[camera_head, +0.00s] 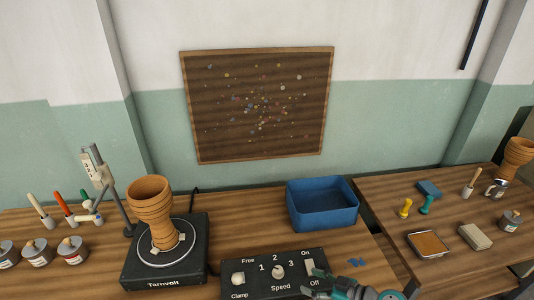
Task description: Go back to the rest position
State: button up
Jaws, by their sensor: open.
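My gripper (312,292) shows only in part at the bottom edge, in front of the right end of the control box. Its jaws are open and I see nothing held in them. The black control box (262,290) has a Clamp knob, a speed dial and an On/Off switch (310,265). A terracotta goblet drum (150,200) stands upright on the round plate of the black turntable (135,268) marked Tarnvolt, at the left. The lower part of my gripper is cut off by the frame.
A blue bin (322,221) stands behind the control box. Brushes and jars (72,251) stand at the left, beside an upright stand (112,195). A second table (385,195) at the right holds tools, a tray and another drum (517,155).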

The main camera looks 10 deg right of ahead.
jog(key=s+a+f+m+t+h, duration=0.1)
jog(key=s+f+m+h, duration=0.3)
jog(key=s, duration=0.6)
jog(key=s+a+f+m+t+h, duration=0.1)
jog(key=s+f+m+h, duration=0.3)
jog(key=s, duration=0.7)
jog(key=s+r+m+t+h, duration=0.1)
jog(key=s+r+t, duration=0.2)
jog(key=s+r, duration=1.5)
jog(key=shift+s+h, duration=0.3)
jog(key=shift+s, duration=0.15)
